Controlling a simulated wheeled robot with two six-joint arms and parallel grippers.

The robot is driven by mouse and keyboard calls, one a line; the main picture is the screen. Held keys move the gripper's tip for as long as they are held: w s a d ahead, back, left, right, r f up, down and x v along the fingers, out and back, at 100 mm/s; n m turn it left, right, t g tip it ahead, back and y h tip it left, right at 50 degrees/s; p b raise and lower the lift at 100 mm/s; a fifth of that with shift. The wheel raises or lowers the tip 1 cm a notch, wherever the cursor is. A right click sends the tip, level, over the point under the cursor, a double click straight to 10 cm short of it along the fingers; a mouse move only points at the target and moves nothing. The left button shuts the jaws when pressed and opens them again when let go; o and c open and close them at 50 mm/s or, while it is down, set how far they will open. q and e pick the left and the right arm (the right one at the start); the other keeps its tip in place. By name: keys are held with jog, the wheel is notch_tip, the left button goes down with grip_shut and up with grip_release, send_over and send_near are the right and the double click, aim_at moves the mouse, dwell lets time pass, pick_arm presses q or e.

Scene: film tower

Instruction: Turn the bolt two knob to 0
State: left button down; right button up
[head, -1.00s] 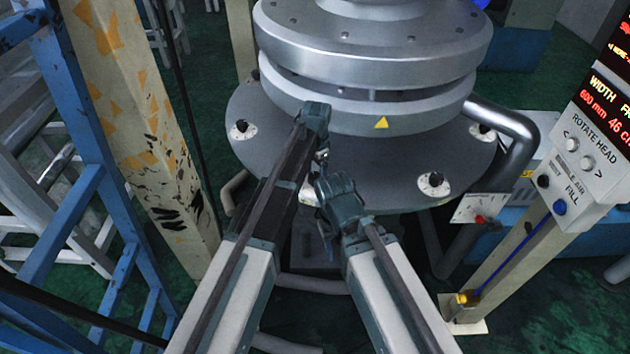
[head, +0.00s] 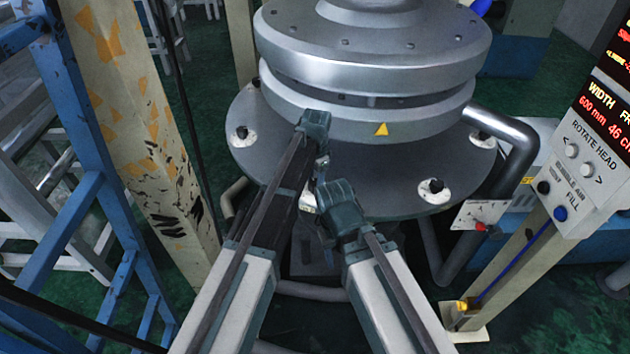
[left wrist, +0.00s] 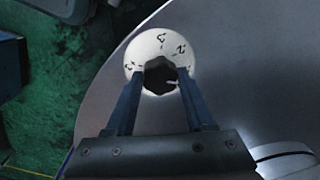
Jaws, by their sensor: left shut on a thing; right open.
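The bolt two knob appears to be the black knob (left wrist: 158,77) on a round white dial (left wrist: 150,54) in the left wrist view. The dial carries dark numerals, with a 3 and a 2 readable along its far side. A white pointer mark on the knob points right, towards a gripper finger; the numeral there is hidden. My left gripper (left wrist: 160,83) is shut on the knob, one finger on each side. In the head view my left gripper (head: 322,163) is at the round plate's front edge, where the arms mostly hide this dial. My right gripper (head: 326,230) is open and empty just below it.
The grey round plate (head: 390,187) bears similar knobs at left (head: 241,134), front right (head: 434,187) and back right (head: 481,137). A grey metal drum (head: 375,60) stands on it. A control panel (head: 585,165) is at right; a chipped post (head: 140,120) and blue ladder (head: 85,190) are at left.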

pick_arm(q)
jog(key=shift+m, duration=0.3)
jog(key=m, duration=0.3)
jog(key=shift+m, duration=2.5)
jog(key=shift+c, duration=1.3)
grip_release()
